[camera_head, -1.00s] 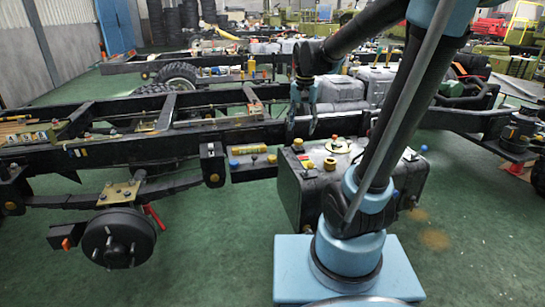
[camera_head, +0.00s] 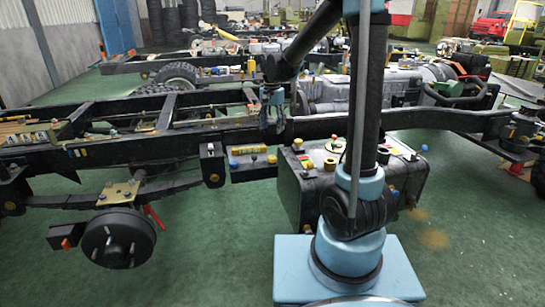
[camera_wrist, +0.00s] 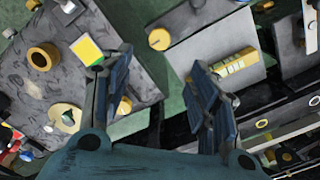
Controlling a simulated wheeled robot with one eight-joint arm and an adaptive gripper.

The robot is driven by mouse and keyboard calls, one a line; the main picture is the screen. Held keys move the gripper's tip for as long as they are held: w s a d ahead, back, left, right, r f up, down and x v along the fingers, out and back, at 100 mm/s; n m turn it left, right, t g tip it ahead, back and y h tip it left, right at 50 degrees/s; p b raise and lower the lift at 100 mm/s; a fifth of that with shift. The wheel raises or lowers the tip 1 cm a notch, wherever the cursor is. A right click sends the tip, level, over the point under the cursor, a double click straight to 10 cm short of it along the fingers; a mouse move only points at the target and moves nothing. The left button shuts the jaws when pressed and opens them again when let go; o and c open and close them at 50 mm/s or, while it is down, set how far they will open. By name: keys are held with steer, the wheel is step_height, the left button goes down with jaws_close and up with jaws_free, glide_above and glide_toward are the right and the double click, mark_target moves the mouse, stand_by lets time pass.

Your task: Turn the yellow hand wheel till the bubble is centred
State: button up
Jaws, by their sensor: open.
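My gripper (camera_head: 272,125) points down over the chassis rail, behind the small bracket plate in the head view. In the wrist view my gripper (camera_wrist: 162,68) is open, its two fingers wide apart with nothing between them. A round yellow knob (camera_wrist: 158,39) sits at the corner of a grey plate beyond the fingertips; it looks like the yellow knob (camera_head: 272,158) in the head view. A yellow striped cylinder (camera_wrist: 224,67), perhaps the level vial, lies on the same plate; it also shows in the head view (camera_head: 248,149). I cannot make out a bubble.
A dark tank (camera_head: 345,195) with several knobs stands right of the plate; its top (camera_wrist: 110,25) fills the wrist view's left, with a yellow ring (camera_wrist: 43,57). The long chassis rail (camera_head: 120,148) runs behind.

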mark_target(272, 157)
step_height(272, 157, down, 14)
steer(key=shift+f, duration=0.25)
stand_by(0.3)
steer(key=c, duration=1.1)
